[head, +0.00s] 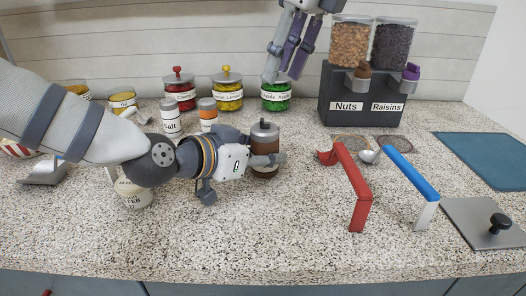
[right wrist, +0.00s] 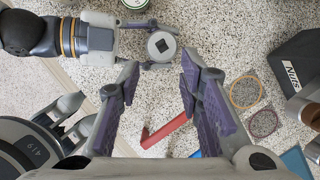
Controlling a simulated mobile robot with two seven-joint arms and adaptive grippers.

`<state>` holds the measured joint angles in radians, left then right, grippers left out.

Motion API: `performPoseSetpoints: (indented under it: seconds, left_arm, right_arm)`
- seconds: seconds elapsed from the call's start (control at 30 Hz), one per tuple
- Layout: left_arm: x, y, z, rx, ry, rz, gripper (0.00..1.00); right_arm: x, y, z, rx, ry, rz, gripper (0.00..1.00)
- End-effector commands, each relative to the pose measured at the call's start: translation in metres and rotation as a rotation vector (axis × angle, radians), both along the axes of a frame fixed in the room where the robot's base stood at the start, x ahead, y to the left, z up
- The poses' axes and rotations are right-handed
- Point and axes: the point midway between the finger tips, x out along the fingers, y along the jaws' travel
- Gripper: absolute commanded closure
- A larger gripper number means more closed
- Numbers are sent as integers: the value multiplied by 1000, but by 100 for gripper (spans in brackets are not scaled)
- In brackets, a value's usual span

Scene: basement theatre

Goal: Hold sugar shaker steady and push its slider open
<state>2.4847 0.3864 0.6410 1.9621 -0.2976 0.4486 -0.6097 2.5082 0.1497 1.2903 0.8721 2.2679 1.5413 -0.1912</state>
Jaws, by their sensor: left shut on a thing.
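The sugar shaker (head: 264,133), a brown cylinder with a grey lid, stands upright on the speckled counter near the middle of the head view. In the right wrist view its round lid (right wrist: 154,42) shows from above with a dark square on it; whether the slider is open cannot be told. My left gripper (head: 266,160) comes from the left and is shut around the shaker's lower body. My right gripper (head: 281,78) hangs above and behind the shaker, fingers pointing down, open and empty. In the right wrist view its two fingers (right wrist: 160,67) are apart, with the shaker beyond them.
Red, yellow and green topping jars (head: 227,94) stand along the back, with a salt shaker (head: 170,124) nearer. The Nuts and Raisins dispenser (head: 362,93) is back right. Red (head: 352,182) and blue (head: 409,175) handled tools lie right. The front middle counter is clear.

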Motion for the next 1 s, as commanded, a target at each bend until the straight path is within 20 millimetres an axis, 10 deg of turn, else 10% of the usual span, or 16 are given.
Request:
performPoseSetpoints:
  seconds: [0.47, 0.63, 1.0]
  left_arm:
    - [0, 0, -1, 0, 1, 0, 88]
    - [0, 0, -1, 0, 1, 0, 88]
    - [0, 0, -1, 1, 2, 0, 88]
  right_arm:
    - [0, 0, 0, 0, 0, 0, 67]
    - [1, -6, 0, -14, -37, 89, 100]
    - [-2, -63, -4, -304, -589, 1290, 100]
